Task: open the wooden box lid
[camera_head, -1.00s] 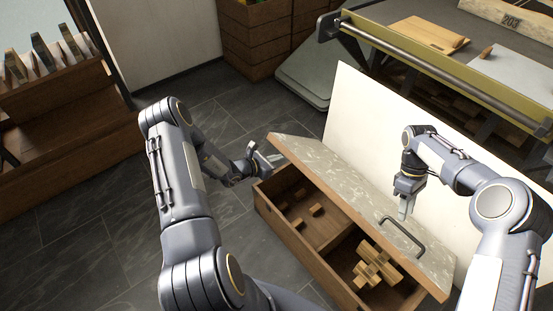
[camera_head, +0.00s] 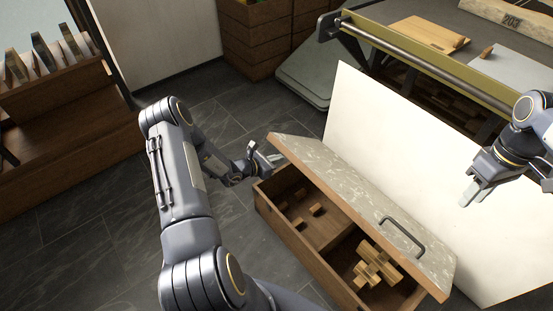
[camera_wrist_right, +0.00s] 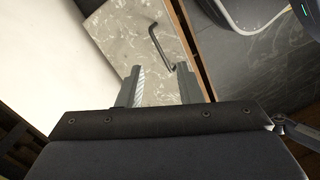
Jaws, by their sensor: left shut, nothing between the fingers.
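The wooden box (camera_head: 287,236) stands on the floor with its lid (camera_head: 355,207) tilted up, so the inside shows. The lid has a grey mottled face and a dark bar handle (camera_head: 402,236) near its right end. The lid (camera_wrist_right: 128,38) and handle (camera_wrist_right: 160,47) also show in the right wrist view. My left gripper (camera_head: 273,157) is shut and empty at the lid's far left corner; whether it touches the lid is unclear. My right gripper (camera_head: 472,196) is in the air right of the lid, apart from the handle. Its two fingers (camera_wrist_right: 160,78) are spread with nothing between them.
The box has two compartments, with small wooden pieces (camera_head: 316,209) in one and stacked wooden blocks (camera_head: 374,265) in the other. A white panel (camera_head: 370,130) stands behind the lid. A worktable (camera_head: 440,67) is beyond it. Grey tiled floor (camera_head: 90,235) is free at left.

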